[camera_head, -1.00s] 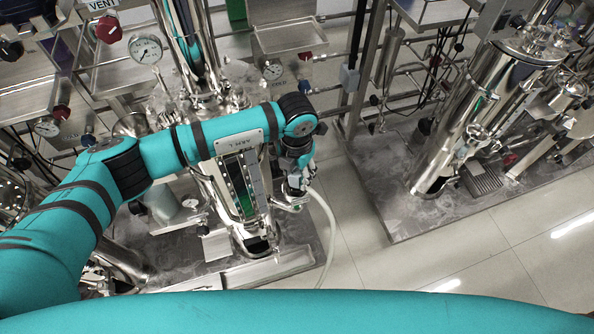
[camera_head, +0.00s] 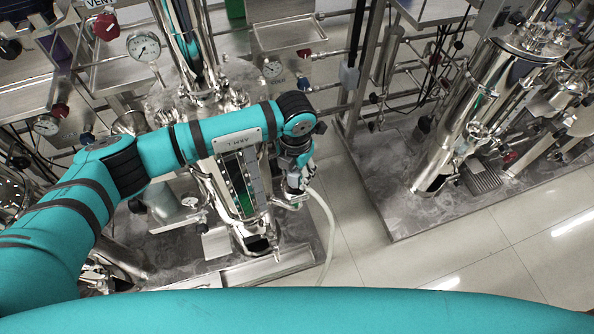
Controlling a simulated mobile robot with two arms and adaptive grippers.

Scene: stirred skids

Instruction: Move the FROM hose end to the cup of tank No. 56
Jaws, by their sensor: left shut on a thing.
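A pale hose (camera_head: 330,232) hangs in a curve from my left gripper (camera_head: 297,190) down to the floor. My left gripper is shut on the hose's upper end, just right of the tank with the dark sight-glass panel (camera_head: 240,185). My left wrist partly covers the hose end and whatever is behind it, so I cannot tell if the end touches a fitting. No tank number 56 or cup is legible in this view. My right gripper is not in view.
A second skid with a shiny tilted-looking tank (camera_head: 480,110) stands at the right on its metal base plate (camera_head: 400,200). A VENT sign and a round gauge (camera_head: 143,45) are at upper left.

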